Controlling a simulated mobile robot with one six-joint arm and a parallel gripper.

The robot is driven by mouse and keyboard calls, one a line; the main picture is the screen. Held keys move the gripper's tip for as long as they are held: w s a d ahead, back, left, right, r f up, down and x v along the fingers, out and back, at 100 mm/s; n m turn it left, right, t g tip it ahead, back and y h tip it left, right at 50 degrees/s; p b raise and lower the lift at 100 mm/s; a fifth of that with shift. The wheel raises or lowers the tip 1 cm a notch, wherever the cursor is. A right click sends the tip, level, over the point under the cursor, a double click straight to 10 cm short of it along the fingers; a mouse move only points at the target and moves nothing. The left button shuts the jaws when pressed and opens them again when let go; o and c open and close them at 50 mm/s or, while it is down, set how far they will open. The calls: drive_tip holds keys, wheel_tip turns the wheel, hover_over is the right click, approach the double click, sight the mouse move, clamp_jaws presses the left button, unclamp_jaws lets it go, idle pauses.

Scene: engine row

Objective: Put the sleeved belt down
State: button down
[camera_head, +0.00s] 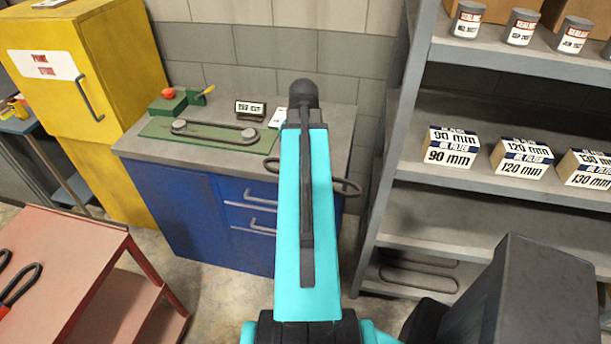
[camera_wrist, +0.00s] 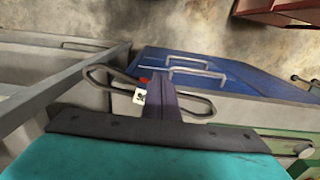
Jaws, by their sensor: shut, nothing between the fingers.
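A dark belt loop (camera_wrist: 197,104) shows on both sides of my gripper (camera_wrist: 163,92) in the wrist view. A small red patch and a white tag (camera_wrist: 139,97) with a dark mark show on it beside the fingers. The fingers are together, and I cannot tell what supports the loop. In the head view the loop (camera_head: 347,187) sticks out on both sides of my arm, in front of the bench's right part. My arm hides its middle and the gripper there.
The blue bench (camera_head: 165,205) has a grey top with a green board (camera_head: 165,131) carrying another belt on two pulleys. A red cart (camera_head: 60,235) at left holds a black loop with a red part (camera_head: 20,288). Grey shelves (camera_head: 450,187) with boxes stand at right.

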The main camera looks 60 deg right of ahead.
drive_tip(key=w+d+f+b, duration=0.1)
drive_tip(key=d+f+b, duration=0.2)
drive_tip(key=f+b, duration=0.6)
drive_tip(key=shift+d+f, duration=0.4)
drive_tip(key=shift+f, duration=0.1)
idle(0.6)
drive_tip(key=shift+w+d, duration=0.1)
drive_tip(key=shift+w, duration=0.05)
drive_tip(key=shift+w+d, duration=1.2)
drive_tip(key=shift+d, duration=2.65)
drive_tip(key=shift+w+d, duration=1.2)
drive_tip(key=shift+d, duration=2.6)
drive_tip(key=shift+w+d, duration=1.2)
drive_tip(key=shift+d, duration=2.65)
drive_tip(key=shift+a, duration=0.15)
